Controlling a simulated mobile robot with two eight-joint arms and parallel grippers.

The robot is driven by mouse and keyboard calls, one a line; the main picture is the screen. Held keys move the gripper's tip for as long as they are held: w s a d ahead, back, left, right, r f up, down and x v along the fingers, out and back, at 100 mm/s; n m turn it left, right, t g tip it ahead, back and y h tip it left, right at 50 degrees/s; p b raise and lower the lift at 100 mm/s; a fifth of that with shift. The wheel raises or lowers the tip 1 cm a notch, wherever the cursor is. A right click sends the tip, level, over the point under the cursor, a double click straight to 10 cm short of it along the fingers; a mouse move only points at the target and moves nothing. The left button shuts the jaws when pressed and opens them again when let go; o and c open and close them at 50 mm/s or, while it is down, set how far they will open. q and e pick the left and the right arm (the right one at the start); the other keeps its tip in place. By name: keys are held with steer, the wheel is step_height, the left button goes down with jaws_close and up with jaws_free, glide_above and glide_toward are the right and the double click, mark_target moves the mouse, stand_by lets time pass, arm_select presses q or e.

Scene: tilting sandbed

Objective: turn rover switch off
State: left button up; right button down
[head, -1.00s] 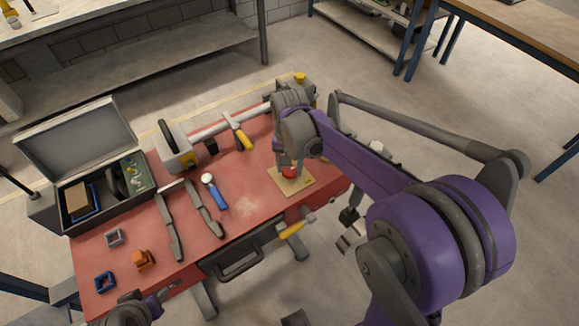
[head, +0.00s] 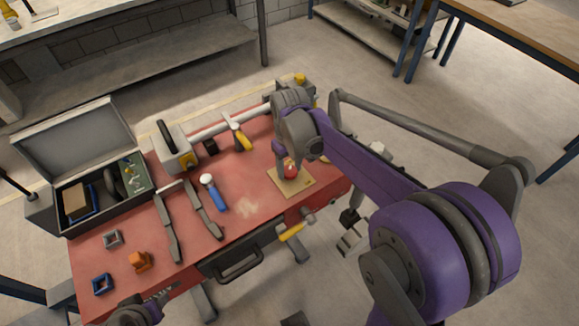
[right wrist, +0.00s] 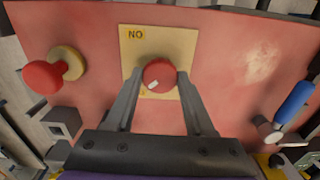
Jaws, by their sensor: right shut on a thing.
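The rover switch looks to be a red round knob (right wrist: 159,75) with a small white mark, on a tan square plate (right wrist: 187,42) lettered at one corner; the mark sits off-centre on the knob. In the head view the knob (head: 291,169) and plate (head: 305,186) lie near the right end of the red table. My right gripper (right wrist: 160,88) is shut on the knob, one grey finger on each side; in the head view (head: 289,160) its wrist partly covers it. My left gripper (head: 163,296) is low at the front left, away from the switch; its jaws are too small to read.
A red button on a yellow base (right wrist: 62,68) stands beside the plate. A blue-handled tool (head: 217,197), grey bars (head: 169,225), small blocks (head: 140,261) and an open case (head: 105,188) occupy the table's left. A yellow-handled hammer (head: 292,232) is at the front edge.

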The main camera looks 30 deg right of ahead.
mark_target(289, 170)
stand_by(0.4)
steer(key=shift+c, duration=1.3)
jaws_free()
steer(key=shift+r, duration=0.1)
step_height(289, 170, up, 11)
steer(key=shift+p, duration=0.35)
